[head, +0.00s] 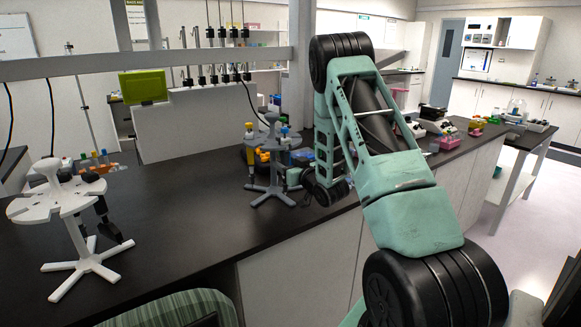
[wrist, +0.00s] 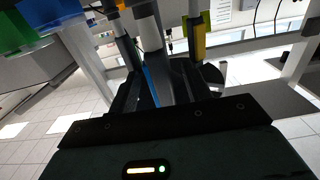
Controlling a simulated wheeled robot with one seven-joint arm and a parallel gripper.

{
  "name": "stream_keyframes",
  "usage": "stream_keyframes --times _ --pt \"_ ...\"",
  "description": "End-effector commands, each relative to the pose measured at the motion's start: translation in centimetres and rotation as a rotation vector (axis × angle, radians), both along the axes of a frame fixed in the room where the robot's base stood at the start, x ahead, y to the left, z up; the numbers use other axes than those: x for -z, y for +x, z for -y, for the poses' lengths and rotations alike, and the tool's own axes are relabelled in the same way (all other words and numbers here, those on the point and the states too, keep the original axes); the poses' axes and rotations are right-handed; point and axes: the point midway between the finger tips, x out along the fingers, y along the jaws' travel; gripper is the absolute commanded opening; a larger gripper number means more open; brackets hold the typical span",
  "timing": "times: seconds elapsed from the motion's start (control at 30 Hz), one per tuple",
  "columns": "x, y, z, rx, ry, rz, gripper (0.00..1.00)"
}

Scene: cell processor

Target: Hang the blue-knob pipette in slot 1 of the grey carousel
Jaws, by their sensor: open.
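The grey carousel (head: 270,190) stands upright on the dark bench in the middle of the head view. Pipettes with yellow, orange, green and blue parts crowd its top. A small blue knob (head: 284,131) shows at its right side; I cannot tell its slot number. My gripper is low at the carousel's right side, mostly hidden by my arm in the head view. In the wrist view my open gripper (wrist: 152,92) has hanging pipette bodies around its fingers, one with a blue strip. A yellow pipette (wrist: 198,38) hangs beside them. Contact with the fingers is unclear.
Blue and green shapes fill the wrist view's upper left corner. The bench (head: 180,210) between the carousels is clear. A shelf rail crosses behind.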

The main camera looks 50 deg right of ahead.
Motion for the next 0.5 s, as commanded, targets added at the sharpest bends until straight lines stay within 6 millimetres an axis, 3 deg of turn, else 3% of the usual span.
stream_keyframes --times 0.17,0.5 --pt "0.2 -1.4 -0.2 0.001 -0.001 -0.001 0.49" --pt "0.3 -8.6 -2.0 0.003 0.001 -0.001 0.49"
